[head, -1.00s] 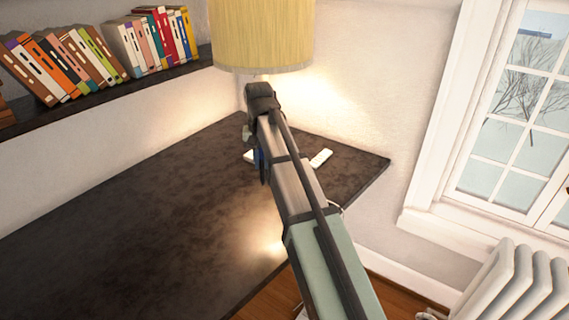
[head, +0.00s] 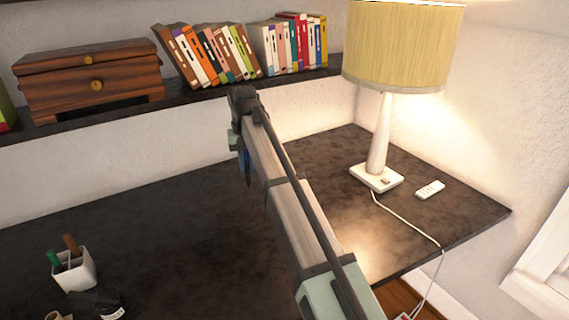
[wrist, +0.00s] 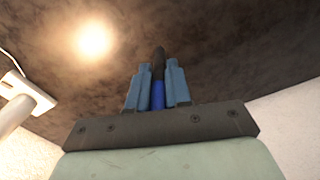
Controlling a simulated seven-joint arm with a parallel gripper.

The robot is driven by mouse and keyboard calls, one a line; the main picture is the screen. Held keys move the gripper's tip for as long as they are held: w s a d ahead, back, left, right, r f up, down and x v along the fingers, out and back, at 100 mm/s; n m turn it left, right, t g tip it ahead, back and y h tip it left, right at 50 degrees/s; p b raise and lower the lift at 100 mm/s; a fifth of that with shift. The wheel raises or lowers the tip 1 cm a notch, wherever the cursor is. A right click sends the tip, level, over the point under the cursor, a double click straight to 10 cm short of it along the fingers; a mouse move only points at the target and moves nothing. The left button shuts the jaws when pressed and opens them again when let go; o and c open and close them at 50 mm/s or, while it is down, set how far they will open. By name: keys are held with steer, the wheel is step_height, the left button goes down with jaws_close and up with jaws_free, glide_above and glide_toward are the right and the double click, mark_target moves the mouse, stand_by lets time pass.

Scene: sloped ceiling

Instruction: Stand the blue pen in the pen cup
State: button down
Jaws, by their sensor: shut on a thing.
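The pen cup (head: 75,272), white and square, stands upright on the dark desk at the lower left of the head view. It holds a green pen (head: 54,258) and a brown one (head: 71,244). My gripper (wrist: 158,70) is shut on the blue pen (wrist: 157,94), which shows between its blue fingers in the wrist view with a dark end beyond them. In the head view my arm hides most of the gripper and pen, which are above the desk, well to the right of the cup.
A dark object (head: 97,303) lies just in front of the cup. A lamp (head: 379,150) and a white remote-like strip (head: 430,190) are at the right, with a cord over the desk edge. A shelf with books (head: 210,55) and a wooden box (head: 90,80) runs behind. The desk's middle is bare.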

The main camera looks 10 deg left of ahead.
steer(key=s+a+n, duration=0.1)
steer(key=s+a, duration=0.3)
steer(key=a, duration=0.4)
steer(key=s+a+n, duration=0.2)
steer(key=s+a, duration=0.1)
steer(key=a, duration=0.5)
steer(key=s+a+n, duration=0.6)
steer(key=s+a, duration=2.1)
steer(key=s, duration=0.2)
steer(key=shift+s+a, duration=0.15)
steer(key=shift+f, duration=0.1)
step_height(320, 180, down, 11)
steer(key=c, duration=1)
jaws_free()
